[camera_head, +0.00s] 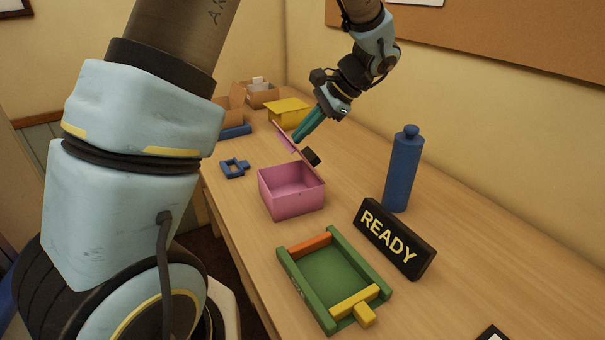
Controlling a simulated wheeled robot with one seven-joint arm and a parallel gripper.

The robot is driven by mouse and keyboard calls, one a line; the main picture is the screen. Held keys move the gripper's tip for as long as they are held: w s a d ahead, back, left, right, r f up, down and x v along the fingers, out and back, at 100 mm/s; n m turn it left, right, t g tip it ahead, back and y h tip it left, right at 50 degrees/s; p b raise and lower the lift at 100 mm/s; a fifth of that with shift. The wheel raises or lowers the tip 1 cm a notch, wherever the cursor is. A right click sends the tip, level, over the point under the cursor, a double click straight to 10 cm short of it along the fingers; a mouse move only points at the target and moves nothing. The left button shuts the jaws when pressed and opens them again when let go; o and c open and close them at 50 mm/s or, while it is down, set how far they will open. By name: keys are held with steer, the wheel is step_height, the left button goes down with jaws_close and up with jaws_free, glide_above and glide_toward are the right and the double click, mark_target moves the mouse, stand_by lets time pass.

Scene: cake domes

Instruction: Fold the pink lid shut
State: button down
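The pink box (291,205) stands open on the table near the middle of the view, its inside visible and empty. Its pink lid (285,137) is raised, tilted up and back at the far side of the box. My gripper (299,137) reaches down from the upper right with teal fingers, its tips close to the upper part of the lid. I cannot tell whether the tips touch the lid, or whether the fingers are apart. Part of the lid's edge is hidden by the fingers.
A small dark block (312,157) is beside the lid. A blue bottle (403,170) and a black READY sign (394,238) stand to the right. A green tray (300,285) is in front. A yellow box (288,108) and cardboard boxes (262,95) are behind. A blue frame-shaped piece (229,174) lies left.

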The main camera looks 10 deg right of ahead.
steer(key=shift+a+f, duration=0.1)
steer(key=shift+s+a+f+b, duration=0.15)
steer(key=shift+a+f+b, duration=0.35)
steer(key=shift+a, duration=0.2)
steer(key=shift+s+a+f+b, duration=0.15)
steer(key=shift+a+f+b, duration=0.2)
steer(key=shift+a+f, duration=0.25)
steer(key=shift+r, duration=0.1)
steer(key=d+r+p, duration=0.1)
steer(key=r+p, duration=0.1)
steer(key=d+r+p, duration=0.1)
steer(key=r+p, duration=0.1)
steer(key=d+r+p, duration=0.1)
steer(key=r, duration=0.1)
steer(key=shift+w+p, duration=0.3)
steer(key=shift+p, duration=0.1)
steer(key=shift+a, duration=0.1)
